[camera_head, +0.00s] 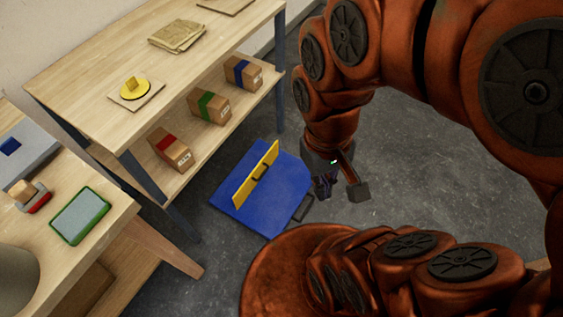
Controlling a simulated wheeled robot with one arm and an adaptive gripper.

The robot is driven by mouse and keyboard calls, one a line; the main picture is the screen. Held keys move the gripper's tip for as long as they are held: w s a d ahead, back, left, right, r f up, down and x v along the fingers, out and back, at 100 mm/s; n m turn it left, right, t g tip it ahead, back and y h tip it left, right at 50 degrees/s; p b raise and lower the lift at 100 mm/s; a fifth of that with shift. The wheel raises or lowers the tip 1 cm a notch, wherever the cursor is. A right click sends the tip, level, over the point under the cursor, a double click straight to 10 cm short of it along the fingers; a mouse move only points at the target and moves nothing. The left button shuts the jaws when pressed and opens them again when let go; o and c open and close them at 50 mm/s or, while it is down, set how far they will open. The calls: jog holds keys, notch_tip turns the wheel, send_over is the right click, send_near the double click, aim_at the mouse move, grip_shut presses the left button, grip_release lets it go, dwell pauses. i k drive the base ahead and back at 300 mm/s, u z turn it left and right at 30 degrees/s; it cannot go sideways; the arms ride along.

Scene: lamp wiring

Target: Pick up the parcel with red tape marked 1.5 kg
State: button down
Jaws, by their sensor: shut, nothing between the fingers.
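The parcel with red tape (170,148) is a small brown box with a white label on its front; the print is too small to read. It lies on the lower shelf of the wooden bench, at the left end of a row of parcels. My gripper (341,192) hangs over the grey floor, to the right of the shelf and well apart from the parcel. It is shut and empty. My orange arm fills the right side of the view.
Parcels with green tape (209,106) and blue tape (243,74) stand on the same shelf. A blue board (262,209) with an upright yellow panel (256,174) is on the floor before the shelf. A bench leg (146,178) stands near the red-taped parcel. A side table (112,222) is at left.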

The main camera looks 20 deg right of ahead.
aim_at(175, 152)
jog(key=k, duration=0.5)
jog(key=z, duration=1.45)
jog(key=i, duration=1.05)
jog(key=u, duration=2.15)
